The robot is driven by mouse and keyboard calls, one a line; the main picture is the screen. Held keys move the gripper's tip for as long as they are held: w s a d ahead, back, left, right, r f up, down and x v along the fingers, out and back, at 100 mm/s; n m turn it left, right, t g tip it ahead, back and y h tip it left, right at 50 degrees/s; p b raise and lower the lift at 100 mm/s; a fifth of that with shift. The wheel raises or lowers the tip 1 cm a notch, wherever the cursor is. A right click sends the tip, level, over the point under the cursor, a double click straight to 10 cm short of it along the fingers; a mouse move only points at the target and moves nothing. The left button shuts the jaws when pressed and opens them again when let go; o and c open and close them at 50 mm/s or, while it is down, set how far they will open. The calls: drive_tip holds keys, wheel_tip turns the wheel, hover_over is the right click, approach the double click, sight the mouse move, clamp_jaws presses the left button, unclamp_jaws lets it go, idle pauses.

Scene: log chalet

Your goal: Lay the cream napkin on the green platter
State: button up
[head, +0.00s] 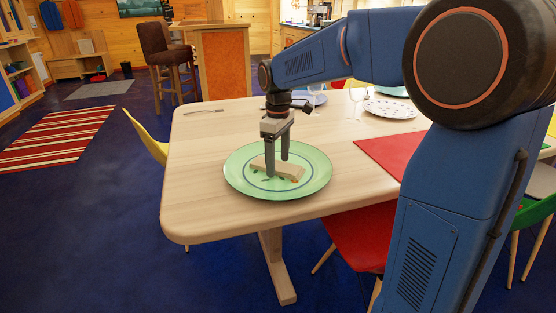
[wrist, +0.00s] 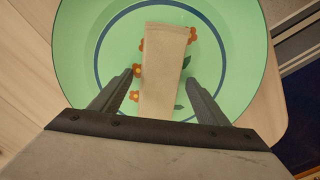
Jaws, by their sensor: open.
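The green platter (head: 242,181) lies on the wooden table and has a dark blue ring and orange flowers. The cream napkin (head: 290,169), a folded strip, lies on the platter. In the wrist view the napkin (wrist: 163,68) reaches from near the middle of the platter (wrist: 80,60) toward the space between the fingers. My gripper (head: 277,165) is over the platter with its fingers pointing down. In the wrist view my gripper (wrist: 160,85) is open, one finger on each side of the napkin, with gaps between fingers and cloth.
The pale wooden table (head: 200,207) has free room left of the platter. A fork (head: 203,111) lies near its far left. A red placemat (head: 385,152), a spotted plate (head: 390,109) and glasses (head: 357,95) are to the right. A yellow chair (head: 148,143) and a red chair (head: 360,235) stand at the table.

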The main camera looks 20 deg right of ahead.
sight(278, 165)
wheel_tip(278, 165, up, 12)
drive_tip(key=s+d+f+m+t, duration=0.1)
drive_tip(key=s+f, duration=0.4)
drive_tip(key=s, duration=0.5)
drive_tip(key=s+d+f+m+t, duration=0.2)
drive_tip(key=s+f+m, duration=0.3)
drive_tip(key=s, duration=0.5)
drive_tip(key=s+d+f+m+t, duration=0.1)
drive_tip(key=s+d+f+m, duration=0.2)
drive_tip(key=s, duration=0.8)
wheel_tip(278, 165, down, 2)
drive_tip(key=shift+d+f+t, duration=0.2)
drive_tip(key=shift+d+t, duration=0.2)
drive_tip(key=shift+d, duration=0.1)
drive_tip(key=shift+c, duration=0.4)
